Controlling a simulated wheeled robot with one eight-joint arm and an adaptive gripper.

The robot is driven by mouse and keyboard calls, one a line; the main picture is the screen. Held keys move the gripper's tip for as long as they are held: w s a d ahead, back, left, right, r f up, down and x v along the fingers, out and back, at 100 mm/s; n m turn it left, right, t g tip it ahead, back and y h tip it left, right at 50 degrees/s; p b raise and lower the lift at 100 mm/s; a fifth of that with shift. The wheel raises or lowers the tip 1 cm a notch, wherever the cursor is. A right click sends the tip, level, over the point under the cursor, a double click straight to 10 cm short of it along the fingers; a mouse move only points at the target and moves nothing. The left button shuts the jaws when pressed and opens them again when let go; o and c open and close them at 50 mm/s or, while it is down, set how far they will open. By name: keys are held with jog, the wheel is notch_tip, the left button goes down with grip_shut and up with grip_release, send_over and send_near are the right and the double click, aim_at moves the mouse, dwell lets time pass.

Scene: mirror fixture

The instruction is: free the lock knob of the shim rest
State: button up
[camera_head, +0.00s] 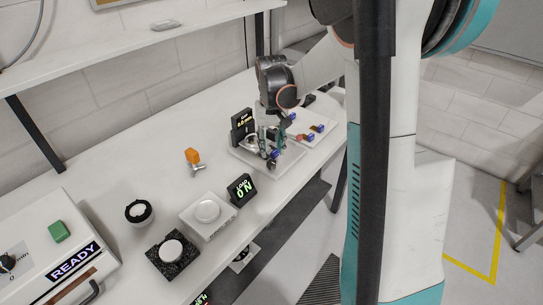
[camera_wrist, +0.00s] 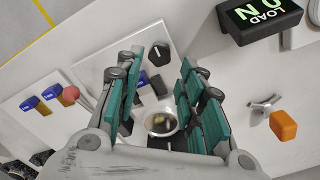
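My gripper (camera_wrist: 170,80) is open, with its teal pads apart on either side of the mirror fixture. A round pale-rimmed part (camera_wrist: 161,122) sits nearer the palm. I cannot tell for certain which knob is the shim rest's lock knob, nor whether a finger touches one. In the head view my gripper (camera_head: 270,138) is low over the fixture's white base plate (camera_head: 287,163) and hides part of it.
A black readout (camera_head: 242,128) stands at the fixture's left. A white plate (camera_head: 321,141) with blue-ended parts lies behind right.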

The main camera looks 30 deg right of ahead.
aim_at(271, 163)
notch_tip(271, 163, up, 6)
jog(key=shift+f, duration=0.1)
dwell(0.4)
jog(key=shift+s+a, duration=0.1)
